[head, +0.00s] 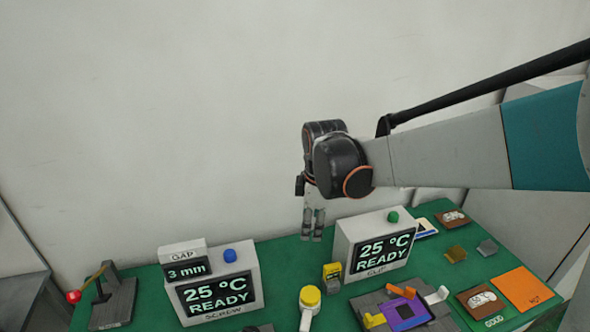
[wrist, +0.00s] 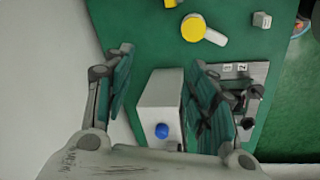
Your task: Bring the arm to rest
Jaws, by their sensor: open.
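My gripper (head: 312,238) hangs at the end of my arm, fingers pointing down, above the back of the green table in front of the pale wall. In the wrist view my gripper (wrist: 162,57) has its two fingers spread wide with nothing between the pads. A white box with a blue knob (wrist: 162,130) shows below and between the fingers there. In the head view, that box, the "SCREW" display (head: 219,292), stands to the left of my gripper, and the "CLIP" display box (head: 383,256) with a green knob stands to its right.
A red-balled lever fixture (head: 112,300) stands at the table's left. A yellow-capped white handle (head: 309,300), a small yellow box (head: 332,277) and a grey fixture with a purple part (head: 404,312) lie in front. Orange (head: 522,288) and brown cards lie right. The air above the table is clear.

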